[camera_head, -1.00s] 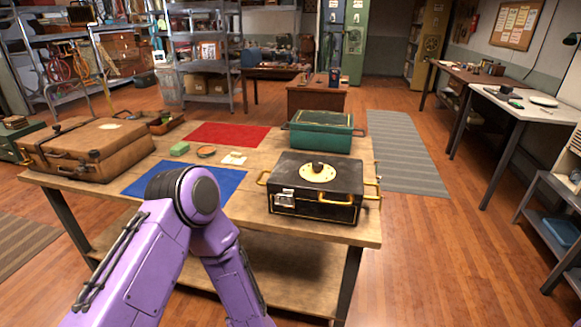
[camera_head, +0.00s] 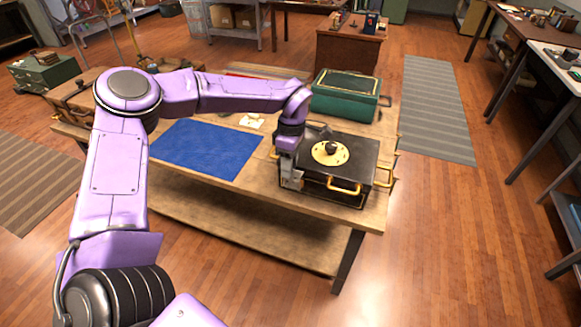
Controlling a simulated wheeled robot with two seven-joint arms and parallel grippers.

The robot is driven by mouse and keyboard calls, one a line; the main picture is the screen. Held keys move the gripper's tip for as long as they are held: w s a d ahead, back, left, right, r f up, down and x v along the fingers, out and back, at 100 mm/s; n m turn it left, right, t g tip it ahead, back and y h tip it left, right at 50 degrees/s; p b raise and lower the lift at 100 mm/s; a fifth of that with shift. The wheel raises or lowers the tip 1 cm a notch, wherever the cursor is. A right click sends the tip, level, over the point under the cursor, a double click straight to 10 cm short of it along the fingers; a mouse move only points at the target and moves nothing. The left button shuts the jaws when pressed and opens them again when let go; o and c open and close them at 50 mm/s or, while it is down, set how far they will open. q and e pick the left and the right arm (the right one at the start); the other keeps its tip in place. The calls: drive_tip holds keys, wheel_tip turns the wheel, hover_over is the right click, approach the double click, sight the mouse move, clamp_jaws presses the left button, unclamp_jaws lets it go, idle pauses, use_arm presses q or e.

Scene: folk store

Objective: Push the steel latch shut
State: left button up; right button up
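A black box (camera_head: 364,155) with brass handles stands near the right front of the wooden table (camera_head: 262,196). A round cream disc (camera_head: 330,153) with a dark knob is on its lid. My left gripper (camera_head: 291,183) points down at the box's front left corner. It hides the part of the front face where the steel latch showed earlier, so I cannot see the latch or its position. Whether the gripper touches the box, and whether its fingers are open or shut, cannot be made out. My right gripper is not in view.
A green case (camera_head: 345,98) stands behind the black box. A blue mat (camera_head: 207,148) lies flat and bare to the left. A small pale item (camera_head: 251,120) lies behind the mat.

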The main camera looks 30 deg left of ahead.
sight(291, 184)
use_arm(q)
wheel_tip(291, 184, down, 2)
drive_tip(key=shift+f, duration=0.25)
drive_tip(key=shift+w+d+f, duration=0.15)
drive_tip(key=shift+f, duration=0.15)
drive_tip(key=shift+r, duration=0.1)
drive_tip(key=shift+c, duration=1.2)
clamp_jaws()
